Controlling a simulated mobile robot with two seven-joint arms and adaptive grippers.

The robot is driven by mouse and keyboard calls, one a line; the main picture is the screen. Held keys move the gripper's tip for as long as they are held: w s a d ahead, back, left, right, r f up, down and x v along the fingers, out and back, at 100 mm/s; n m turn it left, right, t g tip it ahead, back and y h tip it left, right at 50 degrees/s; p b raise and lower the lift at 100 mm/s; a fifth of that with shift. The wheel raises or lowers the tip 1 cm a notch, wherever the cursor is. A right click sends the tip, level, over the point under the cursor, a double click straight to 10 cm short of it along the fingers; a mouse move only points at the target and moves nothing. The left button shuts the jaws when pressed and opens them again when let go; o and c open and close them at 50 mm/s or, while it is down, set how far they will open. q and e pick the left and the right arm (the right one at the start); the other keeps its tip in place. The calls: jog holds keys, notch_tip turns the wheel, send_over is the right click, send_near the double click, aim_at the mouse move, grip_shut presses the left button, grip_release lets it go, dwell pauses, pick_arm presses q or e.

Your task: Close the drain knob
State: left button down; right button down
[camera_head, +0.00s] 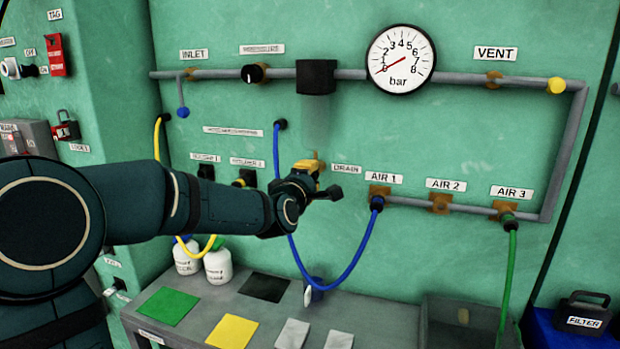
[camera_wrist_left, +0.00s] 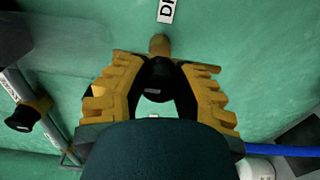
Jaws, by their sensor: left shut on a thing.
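The drain knob (camera_wrist_left: 155,84) is a dark, rounded knob on a brass stem (camera_wrist_left: 160,45) coming from the green wall. In the left wrist view it sits between the yellow fingers of my left gripper (camera_wrist_left: 163,72). The gripper is shut on it, with a finger on each side. In the head view my left gripper (camera_head: 306,174) is at the wall, just left of the DRAIN label (camera_head: 347,168). There the gripper and wrist hide most of the knob, and its turn angle cannot be told. My right gripper is not in view.
A pressure gauge (camera_head: 401,60) on the upper pipe reads near zero. A blue hose (camera_head: 350,272) hangs below my gripper to AIR 1. A grey bench (camera_head: 190,318) with coloured mats and two white bottles (camera_head: 218,265) stands below.

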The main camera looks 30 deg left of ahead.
pick_arm(q)
jog(key=shift+r, duration=0.15)
jog(key=c, duration=0.7)
grip_release()
jog(key=v, duration=1.2)
